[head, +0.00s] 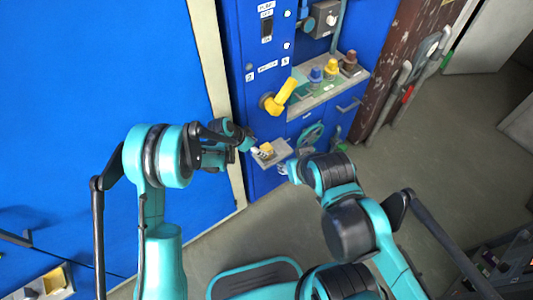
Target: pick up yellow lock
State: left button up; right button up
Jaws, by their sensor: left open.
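A small yellow lock (266,149) sits on a little grey shelf (278,155) that sticks out from the blue cabinet. A pale part shows beside the lock. My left gripper (246,142) is open and empty, just to the left of the lock and seemingly apart from it; the exact gap is hard to judge. My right gripper (292,172) is just below and right of the shelf, mostly hidden by its own wrist, so its fingers are unclear.
The blue cabinet (240,60) carries a large yellow handle (285,93) above the lock. Blue, yellow and brown knobs stand on a ledge (318,91) to its right. A green handwheel (311,137) is below. Open floor (440,170) lies to the right.

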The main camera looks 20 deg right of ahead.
aim_at(264, 148)
pick_arm(q)
jog(key=shift+b+x, duration=0.3)
jog(key=shift+x, duration=0.85)
jog(key=b+x, duration=0.2)
jog(key=x, duration=0.3)
jog(key=shift+w+d+r+b, duration=0.1)
jog(key=shift+w+b, duration=0.1)
jog(key=shift+b, duration=0.1)
jog(key=shift+r, duration=0.1)
jog(key=c, duration=1.3)
